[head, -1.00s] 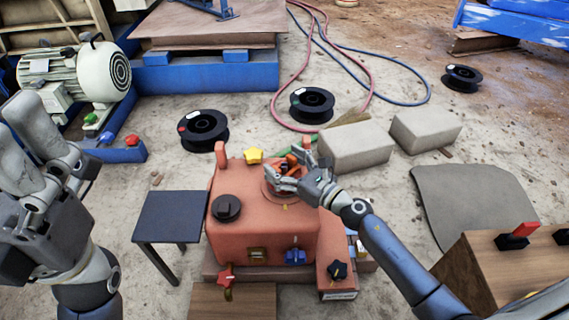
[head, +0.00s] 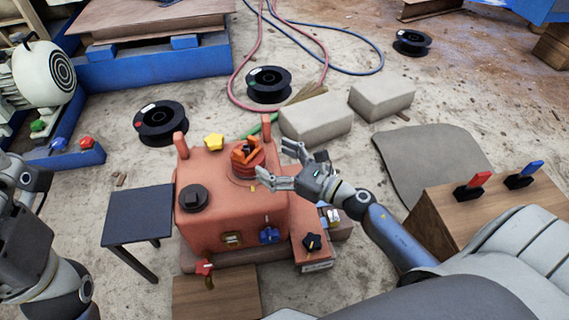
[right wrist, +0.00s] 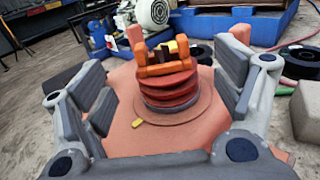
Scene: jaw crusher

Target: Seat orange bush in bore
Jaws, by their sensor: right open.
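The orange bush (head: 246,152), with upright prongs, sits on a red ribbed round stack (head: 250,168) on top of the red machine housing (head: 228,222). The right wrist view shows the orange piece (right wrist: 160,60) over the ribbed stack (right wrist: 168,88), which stands upright inside a ring line. Whether any of it is down in a bore is hidden. My right gripper (head: 276,165) is open and empty, just right of the stack. In its wrist view, the fingers stand apart on both sides of the stack without touching it. My left gripper (head: 22,175) is partly cut off at the left edge.
A black knob (head: 194,198) and a yellow star knob (head: 214,142) are on the housing, with red upright posts at its back corners. A dark side table (head: 138,215) stands left. Grey blocks (head: 318,120) lie behind right. A wooden box with levers (head: 472,187) stands right.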

